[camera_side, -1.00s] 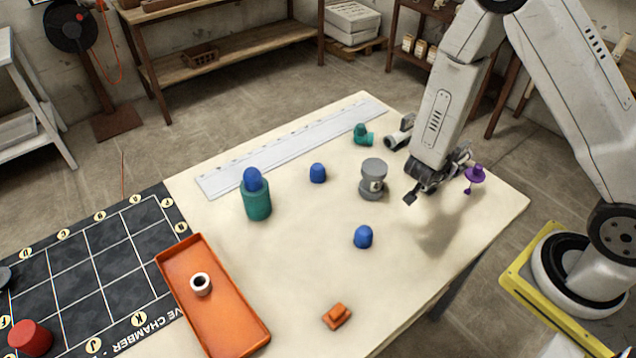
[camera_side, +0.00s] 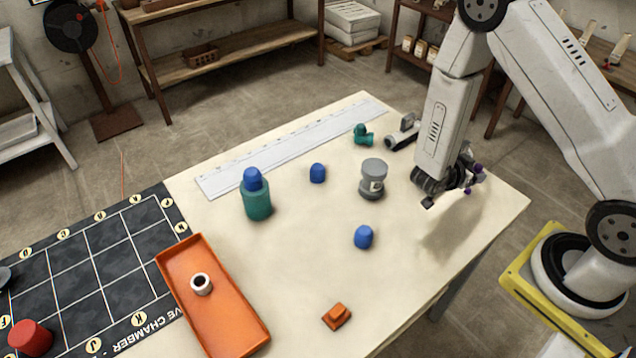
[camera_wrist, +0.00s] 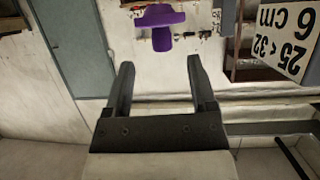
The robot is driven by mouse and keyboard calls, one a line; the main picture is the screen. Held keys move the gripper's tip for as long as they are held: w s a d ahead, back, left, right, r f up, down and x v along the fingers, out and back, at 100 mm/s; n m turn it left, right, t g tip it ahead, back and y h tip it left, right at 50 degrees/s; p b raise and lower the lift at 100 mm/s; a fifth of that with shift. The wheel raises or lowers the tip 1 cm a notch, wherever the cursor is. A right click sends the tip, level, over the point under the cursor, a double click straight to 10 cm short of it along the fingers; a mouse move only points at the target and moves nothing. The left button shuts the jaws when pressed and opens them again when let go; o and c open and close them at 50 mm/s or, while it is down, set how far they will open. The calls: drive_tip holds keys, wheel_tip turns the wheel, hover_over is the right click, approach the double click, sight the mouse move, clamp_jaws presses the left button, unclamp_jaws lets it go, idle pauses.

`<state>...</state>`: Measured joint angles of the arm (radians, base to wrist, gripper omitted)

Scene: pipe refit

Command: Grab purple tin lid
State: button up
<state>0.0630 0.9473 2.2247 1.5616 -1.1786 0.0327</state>
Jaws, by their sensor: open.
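The purple tin lid (camera_wrist: 160,18) shows at the top of the wrist view, a wide disc with a stem. It lies ahead of my open fingers, between their lines and apart from them. In the side view the purple lid (camera_side: 478,168) is at the right end of the table, mostly hidden behind my gripper (camera_side: 447,192). My gripper (camera_wrist: 156,72) is open with nothing between its fingers.
A grey tin (camera_side: 373,180) stands left of my gripper. A white ruler (camera_side: 290,145) runs along the back edge.

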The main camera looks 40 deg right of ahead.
sight(476, 168)
drive_tip(key=shift+x, duration=2.6)
drive_tip(key=shift+w, duration=0.15)
clamp_jaws()
